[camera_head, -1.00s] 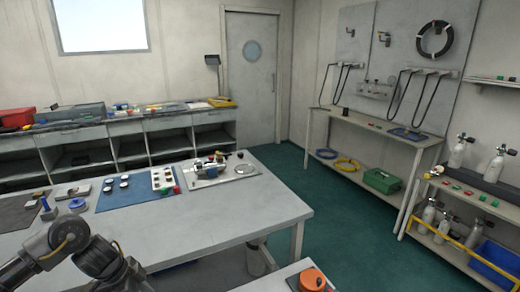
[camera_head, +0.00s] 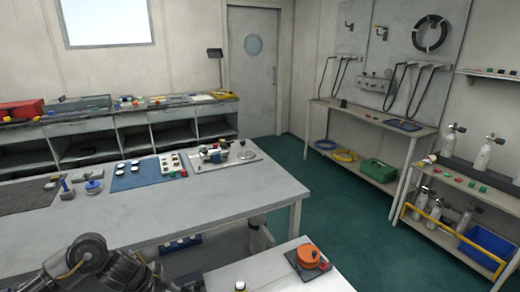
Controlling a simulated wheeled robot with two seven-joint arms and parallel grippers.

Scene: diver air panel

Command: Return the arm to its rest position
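My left arm (camera_head: 88,262) shows at the bottom left, dark and folded, in front of the near edge of the grey workbench (camera_head: 225,210). Its links run down to the bottom edge of the picture, and its gripper cannot be made out there. My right arm and gripper are not in view. No object is seen held.
The workbench carries a blue mat (camera_head: 133,180), a dark mat (camera_head: 27,197) and a valve assembly on a plate (camera_head: 225,160). A nearer surface (camera_head: 270,275) holds an orange round part (camera_head: 308,256). Green floor (camera_head: 350,230) is clear to the right. Gas cylinders stand at right.

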